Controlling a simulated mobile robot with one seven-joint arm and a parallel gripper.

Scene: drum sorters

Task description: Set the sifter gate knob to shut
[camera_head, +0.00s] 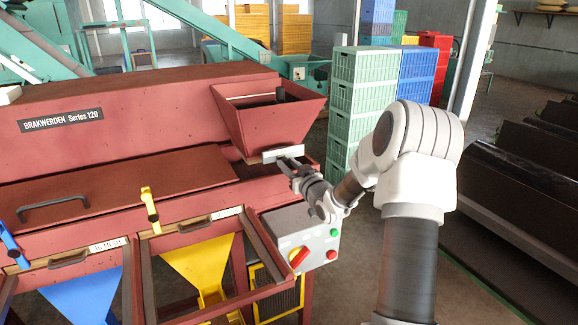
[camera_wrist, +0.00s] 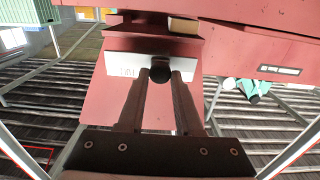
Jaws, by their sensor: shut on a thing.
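The sifter gate knob (camera_wrist: 160,74) is a dark round knob in the wrist view, in front of a white plate (camera_wrist: 124,68). The plate has small lettering at its left that I cannot read. My gripper (camera_wrist: 160,77) has its two fingers closed on either side of the knob. In the head view my gripper (camera_head: 286,163) is at the white plate (camera_head: 283,153) under the red hopper (camera_head: 268,122). The knob itself is hidden there by my gripper and the plate.
A grey control box (camera_head: 303,240) with a red switch and green and red buttons is below my gripper. Yellow (camera_head: 150,208) and blue (camera_head: 12,243) levers stand on the red machine to the left. Stacked green crates (camera_head: 342,105) stand behind.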

